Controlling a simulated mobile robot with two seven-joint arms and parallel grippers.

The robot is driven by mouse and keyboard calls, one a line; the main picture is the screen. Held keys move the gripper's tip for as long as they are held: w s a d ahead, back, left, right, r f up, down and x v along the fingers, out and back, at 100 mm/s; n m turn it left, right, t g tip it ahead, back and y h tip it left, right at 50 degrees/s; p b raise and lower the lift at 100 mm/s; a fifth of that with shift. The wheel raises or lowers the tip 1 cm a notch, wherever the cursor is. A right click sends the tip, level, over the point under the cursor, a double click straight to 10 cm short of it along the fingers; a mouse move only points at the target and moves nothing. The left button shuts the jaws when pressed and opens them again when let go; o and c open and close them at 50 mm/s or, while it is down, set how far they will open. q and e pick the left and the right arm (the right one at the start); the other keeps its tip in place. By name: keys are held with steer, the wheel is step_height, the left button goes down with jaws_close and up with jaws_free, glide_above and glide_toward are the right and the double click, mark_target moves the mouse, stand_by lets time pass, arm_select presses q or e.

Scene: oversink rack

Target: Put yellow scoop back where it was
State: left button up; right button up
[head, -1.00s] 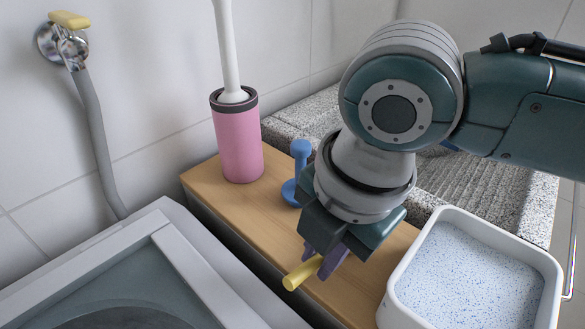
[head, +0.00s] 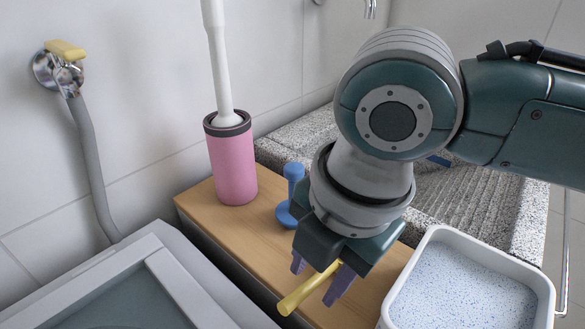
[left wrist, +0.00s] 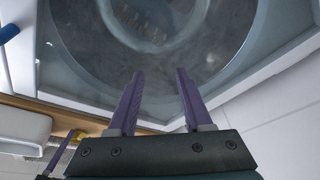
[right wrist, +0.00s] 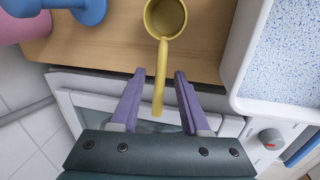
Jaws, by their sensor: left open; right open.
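The yellow scoop (right wrist: 163,18) stands or lies on the wooden board, its round cup on the wood and its handle (head: 305,291) reaching out past the board's front edge. My right gripper (head: 320,283) is open, with its purple fingers on either side of the handle and apart from it. In the right wrist view the handle runs between the open fingers (right wrist: 157,95). My left gripper (left wrist: 158,88) is open and empty above the washing machine; it is not in the head view.
A white tub of blue-speckled powder (head: 445,250) stands right of the scoop. A blue object (head: 290,197) and a pink brush holder (head: 232,165) stand on the board (head: 255,233) to the left. A washing machine (head: 190,280) is in front, a granite sink (head: 480,200) behind.

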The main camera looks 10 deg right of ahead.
arm_select(q)
steer(key=r+p, duration=0.2)
steer(key=shift+d+r, duration=0.2)
steer(key=shift+r, duration=0.1)
arm_select(e)
step_height(320, 180, up, 10)
steer(key=s+d, duration=0.1)
steer(key=shift+s+r, duration=0.2)
steer(key=shift+s, duration=0.1)
